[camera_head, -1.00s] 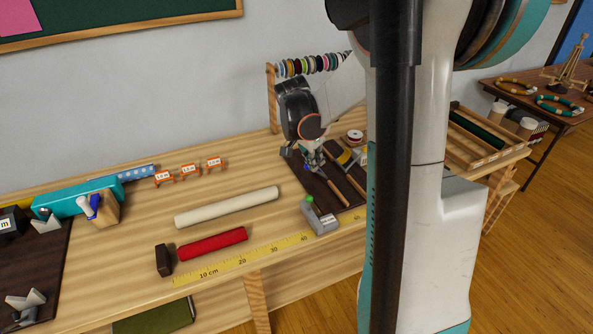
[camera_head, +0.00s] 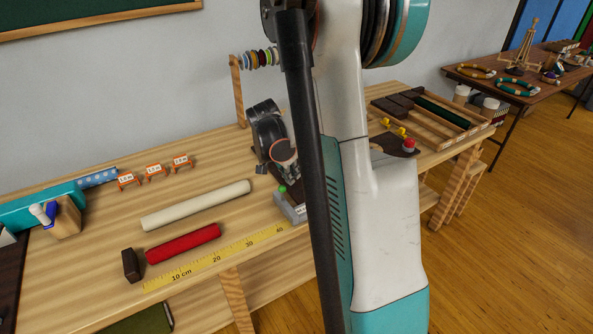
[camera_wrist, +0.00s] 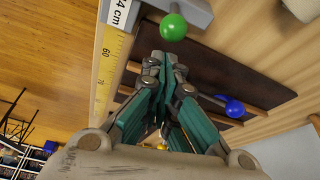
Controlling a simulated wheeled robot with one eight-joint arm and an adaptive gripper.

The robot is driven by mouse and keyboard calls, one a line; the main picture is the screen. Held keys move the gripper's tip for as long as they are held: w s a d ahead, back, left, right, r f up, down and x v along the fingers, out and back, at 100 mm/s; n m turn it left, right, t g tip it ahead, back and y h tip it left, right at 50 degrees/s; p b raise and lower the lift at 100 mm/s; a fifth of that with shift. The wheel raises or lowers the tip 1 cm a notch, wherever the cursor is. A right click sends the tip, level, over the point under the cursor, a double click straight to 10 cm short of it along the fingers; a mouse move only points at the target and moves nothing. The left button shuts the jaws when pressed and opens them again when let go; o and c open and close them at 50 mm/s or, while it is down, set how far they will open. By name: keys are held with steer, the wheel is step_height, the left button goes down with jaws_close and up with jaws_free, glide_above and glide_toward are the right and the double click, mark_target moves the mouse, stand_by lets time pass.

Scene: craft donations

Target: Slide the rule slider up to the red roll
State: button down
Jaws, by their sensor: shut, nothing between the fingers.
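The red roll (camera_head: 183,243) lies behind the rule, well left of the slider, with a gap between. A dark block (camera_head: 130,265) stands at its left end. My gripper (camera_wrist: 163,62) is shut and empty, close to the knob; contact is unclear.
A cream roll (camera_head: 195,205) lies behind the red roll. Small orange labelled stands (camera_head: 155,171) are at the back. A dark board with a blue knob (camera_wrist: 235,108) lies under my gripper. The bench between slider and red roll is clear along the rule.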

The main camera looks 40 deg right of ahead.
steer(key=shift+a+f, duration=0.1)
steer(key=shift+a, duration=0.25)
steer(key=w+a, duration=0.2)
steer(key=a, duration=0.9)
steer(key=w+a, duration=0.3)
steer(key=a, duration=0.7)
steer(key=shift+w+a, duration=0.15)
steer(key=shift+a, duration=0.2)
steer(key=d+r, duration=0.1)
steer(key=d, duration=0.3)
steer(key=p+v, duration=0.4)
steer(key=v, duration=0.5)
steer(key=b+x, duration=0.3)
steer(key=x, duration=0.9)
steer(key=shift+a+r+b, duration=0.2)
steer(key=shift+a+b, duration=0.05)
steer(key=shift+a, duration=0.85)
steer(key=shift+a+r+b, duration=0.2)
steer(key=shift+a+b, duration=0.05)
steer(key=shift+a, duration=0.85)
